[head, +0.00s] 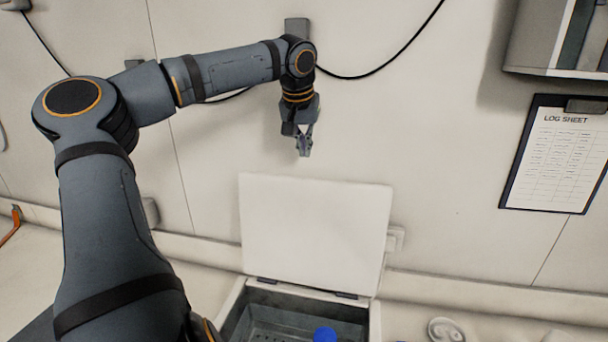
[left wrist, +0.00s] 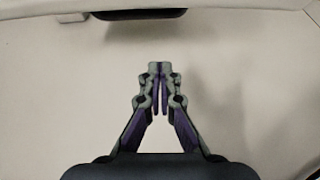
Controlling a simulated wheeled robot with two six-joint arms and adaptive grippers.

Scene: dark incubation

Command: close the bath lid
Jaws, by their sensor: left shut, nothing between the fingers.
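The bath (head: 375,325) stands at the bottom middle of the head view, with its top open. Its white lid (head: 315,233) stands upright on hinges at the bath's back edge, close to the wall. A blue-capped item (head: 325,334) is inside the bath. My left gripper (head: 304,153) is above the lid's top edge, pointing down and apart from it. Its fingers are shut and empty. The left wrist view shows the closed fingers (left wrist: 158,70) over a pale surface. My right gripper is not in view.
A log sheet on a clipboard (head: 555,155) hangs on the wall at the right. A grey wall cabinet (head: 560,38) is at the upper right. A small round dish (head: 446,330) lies on the counter right of the bath. A dark cable (head: 385,58) runs along the wall.

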